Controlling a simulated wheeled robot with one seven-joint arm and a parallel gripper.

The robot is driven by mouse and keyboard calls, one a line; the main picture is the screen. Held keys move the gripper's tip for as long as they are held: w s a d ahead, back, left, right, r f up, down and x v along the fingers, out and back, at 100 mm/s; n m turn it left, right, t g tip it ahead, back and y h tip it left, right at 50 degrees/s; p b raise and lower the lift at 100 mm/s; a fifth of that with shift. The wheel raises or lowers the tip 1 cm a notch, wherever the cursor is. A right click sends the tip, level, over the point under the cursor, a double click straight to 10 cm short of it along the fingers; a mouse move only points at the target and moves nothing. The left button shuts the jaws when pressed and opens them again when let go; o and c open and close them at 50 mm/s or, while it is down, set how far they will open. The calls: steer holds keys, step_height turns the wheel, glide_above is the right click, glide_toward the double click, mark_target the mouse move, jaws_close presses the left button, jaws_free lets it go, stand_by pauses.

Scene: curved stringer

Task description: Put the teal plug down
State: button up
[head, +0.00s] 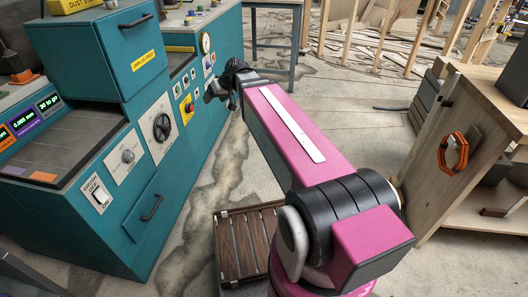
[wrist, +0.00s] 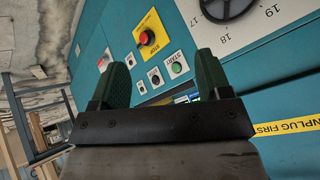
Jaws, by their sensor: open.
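I cannot make out a teal plug in either view. My gripper (wrist: 162,72) shows in the wrist view with its two dark green fingers wide apart and nothing between them. It faces the teal machine front, with a green start button (wrist: 176,68) and a red stop button on a yellow plate (wrist: 148,38) beyond the fingers. In the head view my gripper (head: 222,88) is at the far end of my pink arm, close to the machine's control panel. Its fingertips are too small and dark to tell apart there.
The teal machine (head: 150,250) fills the left, with a handwheel (head: 161,127), a switch (head: 98,196) and drawers. A slatted wooden platform (head: 232,245) lies on the floor beside my arm. A wooden cabinet (head: 440,190) with an orange cable coil (head: 453,152) stands right. Concrete floor between is mostly clear.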

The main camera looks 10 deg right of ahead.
steer(key=s+d+f+m+g+h, duration=0.1)
steer(key=s+d+f, duration=0.2)
steer(key=d+f, duration=0.1)
steer(key=s+d+f+m+g+h, duration=0.1)
steer(key=s+d+f+h, duration=0.1)
steer(key=f, duration=0.5)
steer(key=shift+s+d+f+m, duration=0.2)
steer(key=shift+s+d+m, duration=0.1)
steer(key=shift+s+d, duration=0.6)
steer(key=shift+o, duration=0.4)
steer(key=s+d+f+m+g+h, duration=0.2)
steer(key=s+d+f+h, duration=0.1)
steer(key=s+d+f, duration=0.5)
steer(key=shift+f, duration=0.35)
steer(key=shift+s+d+f+m+g, duration=0.2)
steer(key=shift+s+d+m+g, duration=0.1)
steer(key=shift+d, duration=0.05)
